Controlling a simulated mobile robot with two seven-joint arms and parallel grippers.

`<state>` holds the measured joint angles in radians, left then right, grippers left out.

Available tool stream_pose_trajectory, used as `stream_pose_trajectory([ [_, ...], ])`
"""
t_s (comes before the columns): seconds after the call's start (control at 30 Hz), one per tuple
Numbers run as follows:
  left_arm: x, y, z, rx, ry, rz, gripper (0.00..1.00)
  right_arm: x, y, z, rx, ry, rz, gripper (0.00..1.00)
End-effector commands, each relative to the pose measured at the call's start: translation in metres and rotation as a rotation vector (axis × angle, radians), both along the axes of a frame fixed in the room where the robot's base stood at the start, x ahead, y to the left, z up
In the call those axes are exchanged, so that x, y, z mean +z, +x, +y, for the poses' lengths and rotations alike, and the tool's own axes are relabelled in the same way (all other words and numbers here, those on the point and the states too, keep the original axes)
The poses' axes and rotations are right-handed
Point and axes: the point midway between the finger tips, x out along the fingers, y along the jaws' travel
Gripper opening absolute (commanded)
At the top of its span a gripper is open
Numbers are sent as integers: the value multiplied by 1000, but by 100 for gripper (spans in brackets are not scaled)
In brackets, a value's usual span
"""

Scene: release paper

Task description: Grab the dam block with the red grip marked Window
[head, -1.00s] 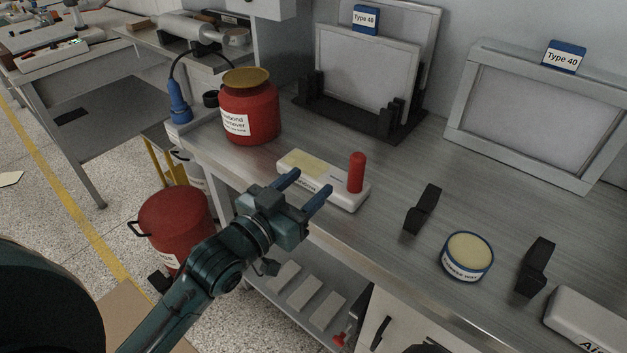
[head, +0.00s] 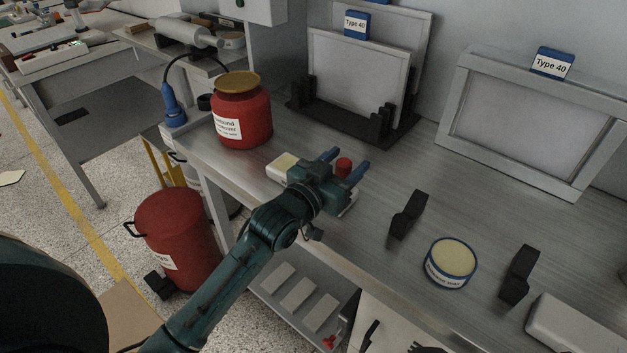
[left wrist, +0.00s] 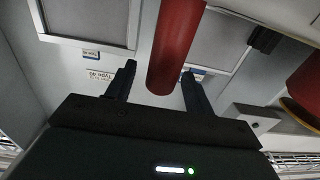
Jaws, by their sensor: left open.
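The dam block (head: 281,166) is a white block with a yellowish patch on top and an upright red grip (head: 343,167) at its right end. It lies on the steel bench, and my arm hides much of it. My left gripper (head: 347,160) is open at the red grip, with one finger on each side of it in the head view. In the left wrist view, the red grip (left wrist: 176,45) stands between the two spread fingers (left wrist: 159,85). Any label on the block is hidden now. My right gripper is not in view.
A red jar (head: 241,112) stands left of the block. Framed screens (head: 358,78) stand in a black rack behind it. Black brackets (head: 407,214) and a round tin (head: 450,262) are to the right. A red bucket (head: 178,240) stands below on the floor.

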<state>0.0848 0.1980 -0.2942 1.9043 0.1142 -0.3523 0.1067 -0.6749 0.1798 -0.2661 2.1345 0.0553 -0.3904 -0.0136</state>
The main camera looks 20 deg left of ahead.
Motion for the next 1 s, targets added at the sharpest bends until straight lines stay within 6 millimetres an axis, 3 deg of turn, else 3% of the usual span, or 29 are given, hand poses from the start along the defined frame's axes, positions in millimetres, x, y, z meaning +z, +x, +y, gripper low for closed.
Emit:
stream_pose_trajectory([
  [0.07, 0, 0, 0, 0, 0, 0, 51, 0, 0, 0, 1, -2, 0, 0],
  [0.7, 0, -1, 0, 0, 0, 0, 0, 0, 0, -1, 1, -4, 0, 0],
  [1.0, 0, -1, 0, 0, 0, 0, 0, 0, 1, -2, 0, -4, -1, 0],
])
